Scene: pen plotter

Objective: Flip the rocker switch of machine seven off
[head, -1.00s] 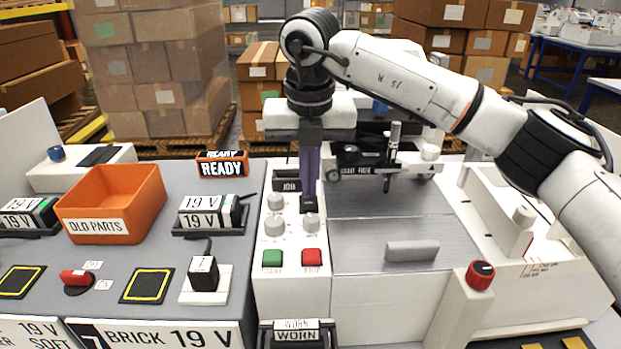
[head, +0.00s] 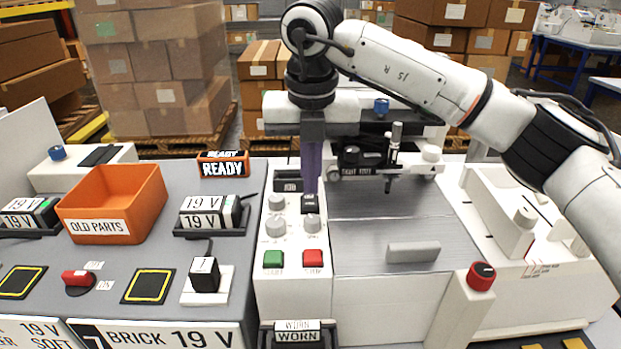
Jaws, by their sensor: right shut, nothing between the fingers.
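The rocker switch (head: 310,203) is a small black rocker on the white control panel (head: 268,303) of the pen plotter. Which way it is tipped is too small to tell. My right gripper (head: 311,192) has purple fingers, is shut and empty, and points down just at the far edge of the switch; whether it touches is unclear. A black plug (head: 205,274) in a white socket on the left bears a number that looks like 7. My left gripper is not in view.
Beside the switch are grey knobs (head: 275,226), a green button (head: 273,259) and a red button (head: 313,258). The plotter's pen carriage (head: 362,160) stands to the right. An orange bin (head: 112,203), a READY sign (head: 223,165) and a red switch (head: 76,277) are left.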

